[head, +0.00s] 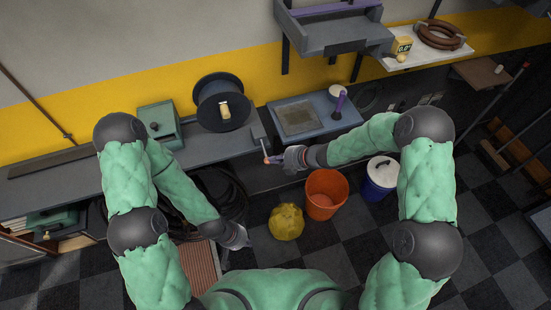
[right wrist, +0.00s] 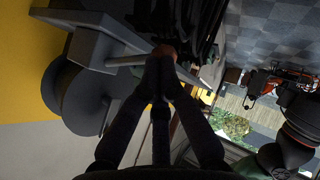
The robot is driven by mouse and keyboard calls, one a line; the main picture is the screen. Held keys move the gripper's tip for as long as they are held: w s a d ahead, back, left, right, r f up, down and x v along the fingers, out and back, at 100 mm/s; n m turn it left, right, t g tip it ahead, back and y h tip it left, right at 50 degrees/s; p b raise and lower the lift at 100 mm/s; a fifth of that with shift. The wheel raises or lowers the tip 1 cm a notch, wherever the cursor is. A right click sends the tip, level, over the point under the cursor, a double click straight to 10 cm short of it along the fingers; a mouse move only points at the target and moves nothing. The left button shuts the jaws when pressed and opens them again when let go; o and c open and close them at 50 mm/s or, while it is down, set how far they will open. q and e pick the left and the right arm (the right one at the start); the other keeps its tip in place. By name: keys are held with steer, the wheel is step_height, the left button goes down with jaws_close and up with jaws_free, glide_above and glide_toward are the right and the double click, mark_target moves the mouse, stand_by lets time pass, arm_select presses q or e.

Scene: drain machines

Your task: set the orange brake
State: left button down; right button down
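The orange brake is a grey lever with an orange knob (head: 267,160) at its end, at the front edge of the workbench below the dark drum. My right gripper (head: 276,159) reaches in from the right at the knob. In the right wrist view my right fingers (right wrist: 161,65) come together at the dim orange-brown knob (right wrist: 165,50), and a grey bar (right wrist: 125,60) runs left from it. The fingers look shut on the knob, partly hiding it. My left gripper (head: 238,238) hangs low near the floor, away from the brake; its fingers are too small to read.
The dark drum (head: 221,92) and a green box (head: 160,125) stand on the grey bench (head: 215,150). An orange bucket (head: 325,190), a yellow bag (head: 286,222) and a blue bucket with a white lid (head: 383,172) stand on the floor. Dark hose coils lie under the bench.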

steer(key=shift+w+f, duration=0.1)
steer(key=shift+f, duration=0.3)
steer(key=shift+r, duration=0.25)
steer(key=shift+r+p, duration=0.6)
steer(key=shift+r, duration=0.05)
